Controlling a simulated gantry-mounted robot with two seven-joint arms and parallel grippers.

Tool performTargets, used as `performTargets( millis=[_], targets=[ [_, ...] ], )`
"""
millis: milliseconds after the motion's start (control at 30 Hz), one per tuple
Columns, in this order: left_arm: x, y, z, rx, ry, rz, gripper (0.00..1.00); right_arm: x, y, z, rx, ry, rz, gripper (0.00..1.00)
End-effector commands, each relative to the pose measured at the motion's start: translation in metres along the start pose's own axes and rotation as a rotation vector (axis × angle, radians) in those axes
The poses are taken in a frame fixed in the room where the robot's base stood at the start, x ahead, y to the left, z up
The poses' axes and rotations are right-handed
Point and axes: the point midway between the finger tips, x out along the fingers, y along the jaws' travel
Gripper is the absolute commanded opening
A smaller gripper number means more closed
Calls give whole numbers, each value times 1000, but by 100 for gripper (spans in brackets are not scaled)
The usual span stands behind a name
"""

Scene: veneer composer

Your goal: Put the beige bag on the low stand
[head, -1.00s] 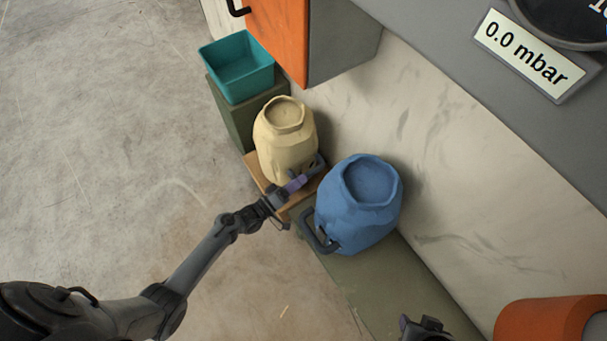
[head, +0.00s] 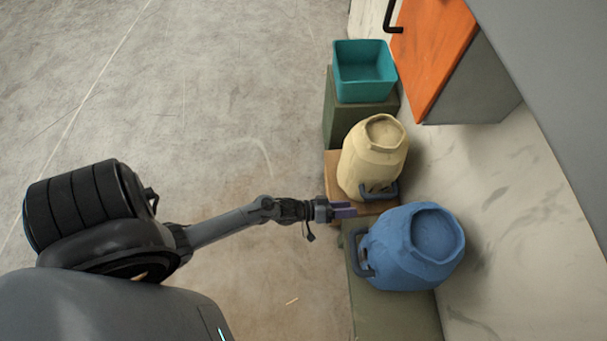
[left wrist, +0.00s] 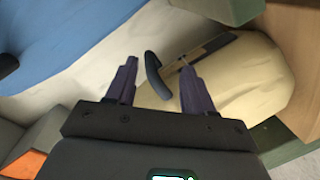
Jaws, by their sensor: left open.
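The beige bag (head: 372,158) stands upright on the low wooden stand (head: 333,164), its dark handle (head: 379,194) on the side toward the blue bag. In the left wrist view, the beige bag (left wrist: 245,75) is at the right. The handle (left wrist: 155,76) shows between the open fingers of the left gripper (left wrist: 157,66), with no finger closed on it. My right gripper is out of view.
A blue bag (head: 400,255) with a dark handle stands close by on a long green block (head: 395,315). A teal bin (head: 364,91) sits on a green block (head: 340,119) behind the stand. An orange-fronted cabinet (head: 432,55) overhangs at right. Floor at left is clear.

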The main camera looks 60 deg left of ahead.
Motion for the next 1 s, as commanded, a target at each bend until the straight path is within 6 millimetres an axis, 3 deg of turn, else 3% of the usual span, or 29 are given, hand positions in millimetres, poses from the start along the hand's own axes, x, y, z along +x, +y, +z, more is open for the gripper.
performTargets(
  millis=[133, 267, 500, 700, 833, 1000],
  targets=[
    [3, 17, 0, 225, -150, -173, 53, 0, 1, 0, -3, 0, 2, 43],
    [-11, 33, -6, 389, -296, -338, 53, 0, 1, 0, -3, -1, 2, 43],
    [-73, 80, -26, 554, -587, -578, 53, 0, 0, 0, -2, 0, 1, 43],
    [-130, 120, -35, 577, -797, -664, 53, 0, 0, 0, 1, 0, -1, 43],
    [-155, 139, -37, 571, -884, -680, 53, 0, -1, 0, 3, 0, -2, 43],
    [-169, 148, -38, 566, -933, -685, 53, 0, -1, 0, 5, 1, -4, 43]
  ],
)
